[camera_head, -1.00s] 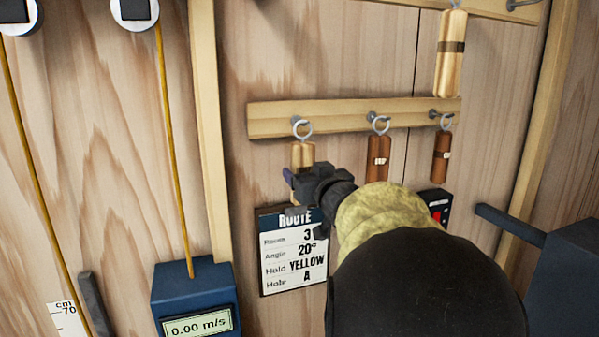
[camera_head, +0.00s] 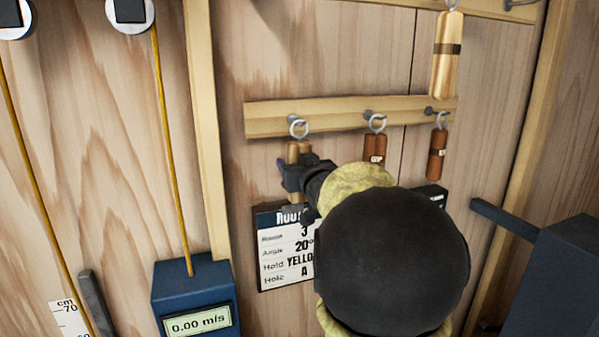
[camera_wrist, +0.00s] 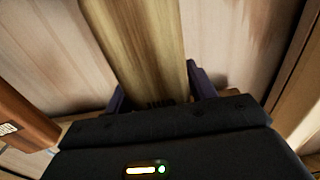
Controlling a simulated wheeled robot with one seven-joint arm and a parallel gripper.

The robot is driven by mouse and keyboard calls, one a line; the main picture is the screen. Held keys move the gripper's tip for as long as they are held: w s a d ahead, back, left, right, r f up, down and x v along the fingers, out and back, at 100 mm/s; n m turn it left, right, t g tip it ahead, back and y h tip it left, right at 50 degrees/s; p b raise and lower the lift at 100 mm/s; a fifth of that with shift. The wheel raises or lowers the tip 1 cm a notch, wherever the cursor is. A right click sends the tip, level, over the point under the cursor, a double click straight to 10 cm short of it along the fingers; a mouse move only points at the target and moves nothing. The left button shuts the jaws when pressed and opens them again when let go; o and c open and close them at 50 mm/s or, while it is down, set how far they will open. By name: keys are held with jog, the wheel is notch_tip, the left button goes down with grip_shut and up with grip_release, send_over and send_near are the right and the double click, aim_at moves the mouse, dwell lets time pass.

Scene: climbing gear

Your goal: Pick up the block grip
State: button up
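A light wooden block (camera_head: 299,147) hangs from the left ring on the wooden rail; I take it to be the block grip. In the wrist view the block (camera_wrist: 140,45) runs up between the two dark fingers of my gripper (camera_wrist: 157,88), one finger close along each side. I cannot tell whether the fingers press on it or stand slightly apart. Small dark lettering shows on the block near the gripper body.
Two darker hanging pieces, a middle one (camera_head: 375,150) and a right one (camera_head: 437,155), hang from the same rail (camera_head: 340,114). A larger pale cylinder (camera_head: 447,55) hangs above right. A route card (camera_head: 285,262) is below my gripper. A blue speed box (camera_head: 192,280) stands left.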

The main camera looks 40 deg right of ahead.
jog(key=c, duration=0.7)
jog(key=shift+o, duration=0.2)
jog(key=shift+r, duration=0.85)
jog(key=v, duration=1.6)
jog(key=shift+p, duration=0.3)
jog(key=p+v, duration=0.1)
jog(key=p, duration=0.2)
jog(key=shift+s, duration=0.45)
